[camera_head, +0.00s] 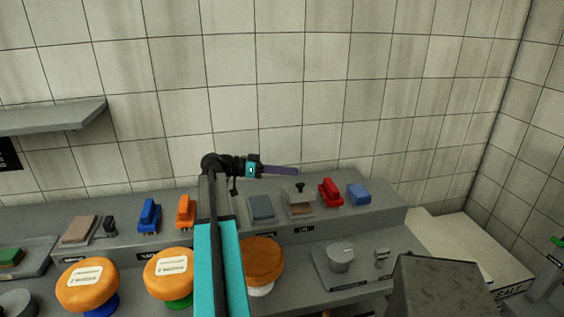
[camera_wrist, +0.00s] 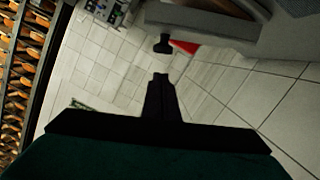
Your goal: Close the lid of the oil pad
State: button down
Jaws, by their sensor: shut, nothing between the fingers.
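A small pad with a brown face (camera_head: 300,209) sits on the raised grey ledge. A flat blue-grey rectangle (camera_head: 262,208) lies just left of it; I cannot tell whether it is a lid or a separate pad. A black-knobbed stamp (camera_head: 300,188) stands at the pad's back edge. Another brown pad (camera_head: 79,229) lies at the left end of the ledge. The labels are too small to tell which is the oil pad. My gripper (camera_head: 297,171) points right, above and behind the pads, apart from them. In the wrist view my gripper (camera_wrist: 160,78) is shut and empty.
Red (camera_head: 331,193), orange (camera_head: 185,211) and blue (camera_head: 148,215) clamp-like tools and a blue block (camera_head: 358,194) share the ledge. A tiled wall (camera_head: 300,90) rises close behind my gripper.

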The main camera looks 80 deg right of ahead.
aim_at(297, 186)
jog(key=shift+s+a+f+p, duration=0.15)
jog(key=shift+a+f+p, duration=0.05)
jog(key=shift+f, duration=0.4)
jog(key=shift+s+a+f+p, duration=0.1)
jog(key=shift+a+f+p, duration=0.1)
jog(key=shift+f, duration=0.35)
